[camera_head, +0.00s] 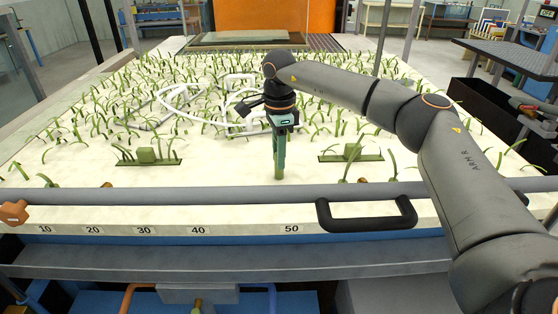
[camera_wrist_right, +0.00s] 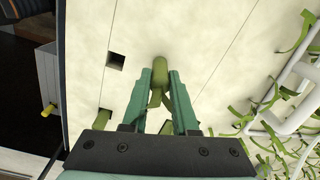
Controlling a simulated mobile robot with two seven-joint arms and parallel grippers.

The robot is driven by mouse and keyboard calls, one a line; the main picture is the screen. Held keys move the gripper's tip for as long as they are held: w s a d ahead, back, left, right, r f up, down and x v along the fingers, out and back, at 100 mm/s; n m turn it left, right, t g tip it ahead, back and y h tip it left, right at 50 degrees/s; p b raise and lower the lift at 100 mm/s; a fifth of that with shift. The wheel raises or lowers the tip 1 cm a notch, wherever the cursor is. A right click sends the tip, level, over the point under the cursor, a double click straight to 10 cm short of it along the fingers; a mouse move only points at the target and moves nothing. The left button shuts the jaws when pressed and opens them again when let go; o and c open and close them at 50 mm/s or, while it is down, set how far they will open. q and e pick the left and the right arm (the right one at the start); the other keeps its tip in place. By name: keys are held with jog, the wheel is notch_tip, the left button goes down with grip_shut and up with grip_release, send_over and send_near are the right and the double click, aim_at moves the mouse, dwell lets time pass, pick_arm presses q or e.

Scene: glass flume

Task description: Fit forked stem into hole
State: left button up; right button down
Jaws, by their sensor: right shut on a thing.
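My right gripper (camera_head: 279,158) points down over the front part of the pale planted board (camera_head: 215,172). Its teal fingers are shut on a green stem (camera_head: 278,172), whose blunt lower end shows below the fingertips. In the right wrist view the stem (camera_wrist_right: 160,68) sticks out between the fingertips (camera_wrist_right: 166,84), and thin green prongs show between the fingers. A dark square hole (camera_wrist_right: 116,61) lies in the board to the left of the stem, apart from it. I cannot tell whether the stem touches the board. My left gripper is not in view.
Many curved green stems (camera_head: 100,105) and white tubing (camera_head: 180,100) fill the board behind. A grey rail (camera_head: 200,195) with a black handle (camera_head: 366,222) runs along the front.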

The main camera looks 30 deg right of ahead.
jog(key=shift+r, duration=0.45)
notch_tip(320, 180, up, 2)
jog(key=shift+r, duration=0.2)
pick_arm(q)
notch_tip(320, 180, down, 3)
jog(key=b, duration=0.3)
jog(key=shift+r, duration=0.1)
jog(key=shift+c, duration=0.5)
pick_arm(e)
jog(key=s+a+r, duration=0.7)
jog(key=a+r, duration=0.2)
jog(key=a, duration=0.3)
jog(key=shift+s+r, duration=0.25)
jog(key=shift+r, duration=0.15)
